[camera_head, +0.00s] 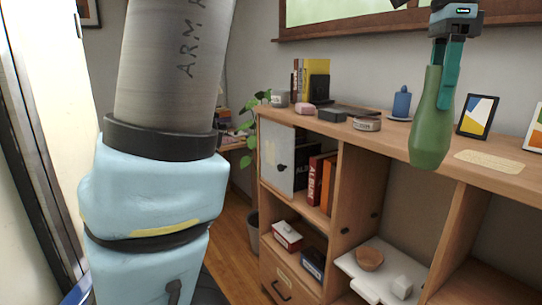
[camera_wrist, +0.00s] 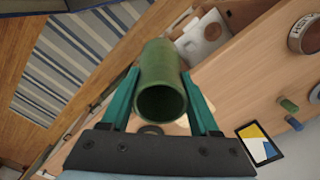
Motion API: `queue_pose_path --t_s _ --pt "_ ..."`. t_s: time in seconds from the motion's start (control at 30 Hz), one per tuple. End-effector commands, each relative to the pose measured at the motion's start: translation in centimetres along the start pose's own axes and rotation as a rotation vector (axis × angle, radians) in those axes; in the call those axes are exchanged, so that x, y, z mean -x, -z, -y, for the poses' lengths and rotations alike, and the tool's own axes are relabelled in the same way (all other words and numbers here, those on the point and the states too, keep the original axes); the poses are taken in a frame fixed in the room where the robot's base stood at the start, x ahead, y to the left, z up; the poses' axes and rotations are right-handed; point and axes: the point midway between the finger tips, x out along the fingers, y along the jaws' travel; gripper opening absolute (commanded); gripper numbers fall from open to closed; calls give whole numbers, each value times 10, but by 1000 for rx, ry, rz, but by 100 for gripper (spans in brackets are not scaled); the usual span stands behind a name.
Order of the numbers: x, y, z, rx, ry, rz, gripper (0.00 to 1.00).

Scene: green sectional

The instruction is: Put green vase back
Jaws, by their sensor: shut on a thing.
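The green vase (camera_head: 431,127) hangs upright from my gripper (camera_head: 449,72) at the right of the head view, in front of the wooden shelf unit. In the wrist view the vase (camera_wrist: 160,85) sits between the two teal fingers of my gripper (camera_wrist: 162,95), its open mouth facing the camera. My gripper is shut on the vase near its neck. The vase's base overlaps the front edge of the shelf top in the head view. I cannot tell its exact height above that top.
The shelf top (camera_head: 398,139) holds a blue lidded jar (camera_head: 401,103), a tan mat (camera_head: 489,162), a picture frame (camera_head: 478,116), a round tin (camera_head: 367,123) and several books (camera_head: 318,80). Below, a bowl (camera_head: 369,258) rests on a white board. A striped rug (camera_wrist: 72,65) lies on the floor.

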Motion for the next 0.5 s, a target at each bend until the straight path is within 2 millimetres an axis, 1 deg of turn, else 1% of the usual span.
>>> queue_pose_path --t_s 0.03,0.07,0.1,0.17,0.3,0.47,0.5 --pt "-16 -17 3 65 -3 3 0" --pt "-25 -26 4 105 -3 2 0" --pt "-40 -39 8 163 -4 3 0" --pt "-61 -60 12 252 -4 3 0" --pt "-116 -109 24 474 -5 4 0" --pt "-179 -166 37 728 -6 6 0" --pt "-195 -180 40 790 -7 7 0"
